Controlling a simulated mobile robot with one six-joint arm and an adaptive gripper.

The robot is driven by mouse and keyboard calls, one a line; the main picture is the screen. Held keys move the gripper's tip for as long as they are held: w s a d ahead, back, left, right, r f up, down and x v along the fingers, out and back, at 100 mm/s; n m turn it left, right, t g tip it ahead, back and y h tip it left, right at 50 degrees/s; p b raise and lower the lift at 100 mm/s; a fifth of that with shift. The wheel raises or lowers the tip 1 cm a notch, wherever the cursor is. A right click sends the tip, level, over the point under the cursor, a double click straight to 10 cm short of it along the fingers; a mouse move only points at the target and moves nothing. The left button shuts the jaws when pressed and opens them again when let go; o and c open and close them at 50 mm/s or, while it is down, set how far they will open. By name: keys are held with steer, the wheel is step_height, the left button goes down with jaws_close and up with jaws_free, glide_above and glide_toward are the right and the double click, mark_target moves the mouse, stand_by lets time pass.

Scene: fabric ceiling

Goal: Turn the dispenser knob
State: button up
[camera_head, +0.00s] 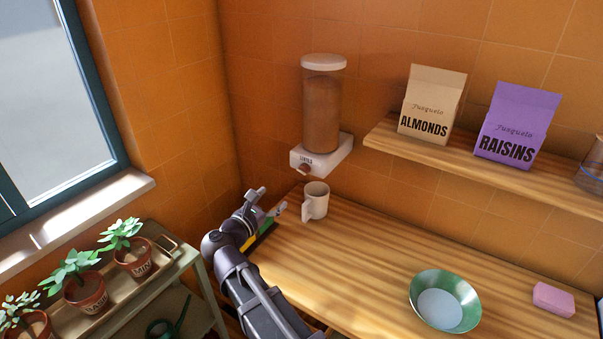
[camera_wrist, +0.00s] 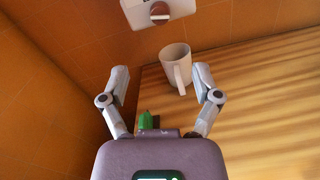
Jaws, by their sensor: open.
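The dispenser (camera_head: 322,115) is a clear cylinder of brown contents with a white lid, mounted on the tiled wall on a white base. Its brown knob (camera_head: 305,168) is on the front of the base. The knob also shows at the top of the wrist view (camera_wrist: 159,13), with a slot-like bar across it. My gripper (camera_head: 268,201) is open and empty, below and to the left of the knob and apart from it. In the wrist view its fingers (camera_wrist: 161,75) are spread wide. A white mug (camera_head: 315,201) stands on the counter below the dispenser.
The wooden counter (camera_head: 390,245) holds a green bowl (camera_head: 445,301) and a pink block (camera_head: 553,299). A shelf (camera_head: 480,168) above carries almond (camera_head: 431,105) and raisin (camera_head: 518,125) packets. Potted plants (camera_head: 84,291) stand on a side rack at left. A green object (camera_wrist: 146,121) lies near the counter's edge.

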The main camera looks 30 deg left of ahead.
mark_target(301, 171)
steer(key=shift+w, duration=0.1)
steer(key=w, duration=0.9)
steer(key=w+d, duration=0.1)
steer(key=w, duration=0.3)
steer(key=shift+w+d, duration=0.1)
steer(key=shift+w, duration=0.2)
jaws_close()
stand_by(0.3)
